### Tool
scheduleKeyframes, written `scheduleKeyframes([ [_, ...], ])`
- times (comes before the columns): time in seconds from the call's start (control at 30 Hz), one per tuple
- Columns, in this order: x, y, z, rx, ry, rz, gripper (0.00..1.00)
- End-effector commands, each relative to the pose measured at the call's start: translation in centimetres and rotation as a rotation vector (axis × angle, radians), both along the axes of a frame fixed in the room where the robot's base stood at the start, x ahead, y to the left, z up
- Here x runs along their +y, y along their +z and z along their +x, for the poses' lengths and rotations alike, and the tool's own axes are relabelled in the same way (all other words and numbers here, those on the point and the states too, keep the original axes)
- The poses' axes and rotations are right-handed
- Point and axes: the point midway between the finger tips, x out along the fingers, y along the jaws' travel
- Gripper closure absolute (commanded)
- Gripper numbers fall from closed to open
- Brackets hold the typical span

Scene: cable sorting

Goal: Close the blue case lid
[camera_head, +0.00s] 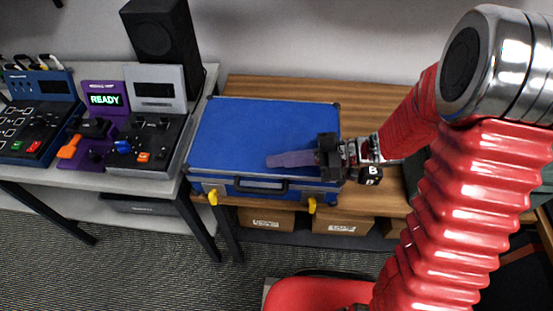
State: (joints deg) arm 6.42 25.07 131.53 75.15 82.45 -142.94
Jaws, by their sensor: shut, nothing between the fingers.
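The blue case (230,135) lies on the wooden bench with its lid down flat over the body. It has metal edges, a dark handle (262,186) on the front and two yellow latches, left (212,197) and right (312,205), hanging down at the front. My gripper (270,160) comes in from the right, with its fingers shut and empty over the right front part of the lid. I cannot tell whether the fingers touch the lid. The gripper hides part of the case's right edge.
A black cube marked B (370,175) sits right of the case by my arm. A grey table (90,185) at left holds several control boxes and a black speaker (162,45). Cardboard boxes (342,224) stand under the wooden bench (290,90). Bench behind the case is clear.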

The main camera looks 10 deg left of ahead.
Motion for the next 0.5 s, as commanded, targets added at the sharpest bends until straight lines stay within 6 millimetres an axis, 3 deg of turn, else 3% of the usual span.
scheduleKeyframes([
  [0.03, 0.0, -1.0, -0.6, 0.016, 0.007, -0.022, 1.00],
  [0.23, 0.0, -0.9, -0.6, 0.019, 0.008, -0.021, 1.00],
  [0.5, 0.1, 1.0, -0.5, 0.011, 0.007, -0.014, 1.00],
])
